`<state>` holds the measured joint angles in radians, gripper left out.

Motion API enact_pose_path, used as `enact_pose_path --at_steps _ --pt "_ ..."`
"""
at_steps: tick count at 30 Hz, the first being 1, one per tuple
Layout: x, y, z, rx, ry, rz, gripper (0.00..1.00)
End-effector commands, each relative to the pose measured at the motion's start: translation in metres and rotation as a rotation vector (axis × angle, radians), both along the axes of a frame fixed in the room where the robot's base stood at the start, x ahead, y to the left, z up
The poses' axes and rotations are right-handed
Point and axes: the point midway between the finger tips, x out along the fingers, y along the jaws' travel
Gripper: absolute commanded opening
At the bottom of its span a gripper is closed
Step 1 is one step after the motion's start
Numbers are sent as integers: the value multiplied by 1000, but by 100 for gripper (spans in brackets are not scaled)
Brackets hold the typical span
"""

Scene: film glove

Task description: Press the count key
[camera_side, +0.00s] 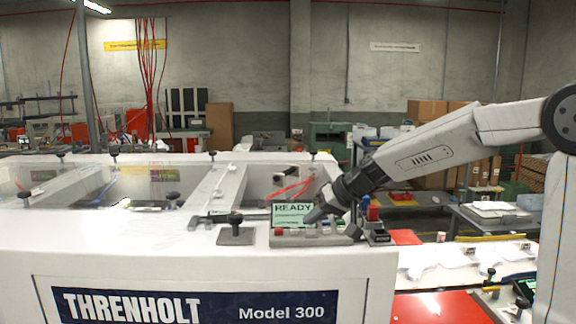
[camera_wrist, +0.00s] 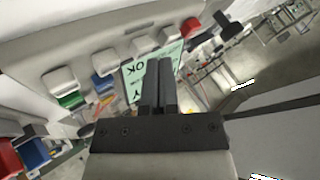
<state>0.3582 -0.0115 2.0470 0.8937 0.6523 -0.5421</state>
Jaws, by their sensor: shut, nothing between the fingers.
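The control panel (camera_side: 300,240) sits on top of the white machine, with a pale green screen (camera_side: 293,212) reading READY. The screen shows partly in the wrist view (camera_wrist: 137,72), upside down. A row of keys lines the panel: a red key (camera_side: 279,232) at one end, also in the wrist view (camera_wrist: 192,28), then pale-topped keys, including one with blue sides (camera_wrist: 103,82) and one with green sides (camera_wrist: 70,100). No key label is legible, so I cannot tell which is count. My gripper (camera_side: 310,219) is shut and empty, its tips in front of the screen; contact is unclear.
A black clamp (camera_side: 236,232) stands left of the panel. A red-topped part (camera_side: 373,212) stands close on its right, near my wrist. Clear machine covers (camera_side: 130,180) lie behind. A bench with white and red items (camera_side: 450,262) is at the right.

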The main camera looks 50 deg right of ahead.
Motion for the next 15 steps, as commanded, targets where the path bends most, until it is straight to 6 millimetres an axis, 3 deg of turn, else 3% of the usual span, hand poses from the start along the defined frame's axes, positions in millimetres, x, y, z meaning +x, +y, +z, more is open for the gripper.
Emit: enact_pose_path --at_steps 15 --pt "0 0 8 0 0 0 0"
